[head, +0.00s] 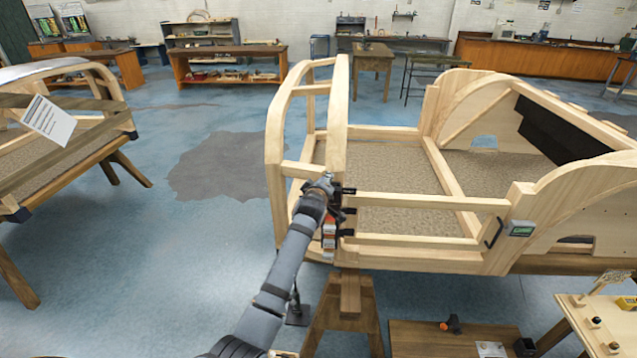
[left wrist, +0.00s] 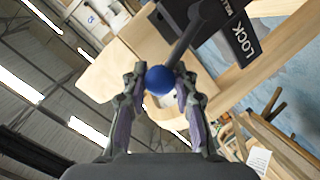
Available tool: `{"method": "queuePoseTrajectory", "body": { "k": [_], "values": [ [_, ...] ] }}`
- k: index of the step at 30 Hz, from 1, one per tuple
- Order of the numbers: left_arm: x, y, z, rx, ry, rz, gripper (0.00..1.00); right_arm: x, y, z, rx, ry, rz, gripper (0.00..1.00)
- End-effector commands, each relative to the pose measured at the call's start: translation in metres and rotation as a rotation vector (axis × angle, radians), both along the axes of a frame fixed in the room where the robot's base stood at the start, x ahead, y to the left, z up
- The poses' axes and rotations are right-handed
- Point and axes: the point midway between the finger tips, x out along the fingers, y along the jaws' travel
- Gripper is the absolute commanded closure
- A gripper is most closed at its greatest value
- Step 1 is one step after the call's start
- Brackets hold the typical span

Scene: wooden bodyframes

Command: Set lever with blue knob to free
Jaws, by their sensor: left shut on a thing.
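The blue knob (left wrist: 160,79) sits between the two fingertips of my left gripper (left wrist: 158,84) in the left wrist view, and the fingers are shut on it. A dark lever rod (left wrist: 187,38) runs from the knob up and right to a black bracket. A black plate reading LOCK (left wrist: 243,40) is right of the rod; other lettering above is partly cut off. In the head view my left gripper (head: 326,190) is at the front post of the wooden bodyframe (head: 425,201), where it hides the knob. My right gripper is not in view.
A second bodyframe (head: 75,148) on trestles stands at the left. A small table (head: 597,318) is at the lower right, near a low wooden platform (head: 415,340). Workbenches line the back. Blue floor is open between the bodyframes.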

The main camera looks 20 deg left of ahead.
Motion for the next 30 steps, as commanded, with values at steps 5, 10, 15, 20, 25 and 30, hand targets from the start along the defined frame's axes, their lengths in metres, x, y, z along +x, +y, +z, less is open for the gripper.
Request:
{"method": "queuePoseTrajectory", "body": {
  "k": [5,10,15,20,25,30],
  "values": [
    [0.003,-0.009,0.001,0.118,0.034,-0.001,1.0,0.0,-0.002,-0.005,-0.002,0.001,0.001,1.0],
    [0.004,-0.014,0.002,0.203,0.058,-0.001,1.0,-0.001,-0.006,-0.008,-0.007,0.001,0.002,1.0],
    [0.005,-0.017,0.002,0.257,0.074,-0.001,1.0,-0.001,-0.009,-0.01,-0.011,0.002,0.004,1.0],
    [0.005,-0.018,0.002,0.281,0.082,-0.001,1.0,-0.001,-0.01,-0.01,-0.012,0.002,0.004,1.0],
    [0.005,-0.018,0.002,0.289,0.085,-0.001,1.0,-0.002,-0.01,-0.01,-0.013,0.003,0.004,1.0],
    [0.005,-0.018,0.002,0.289,0.086,-0.001,1.0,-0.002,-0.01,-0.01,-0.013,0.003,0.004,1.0]
  ]
}}
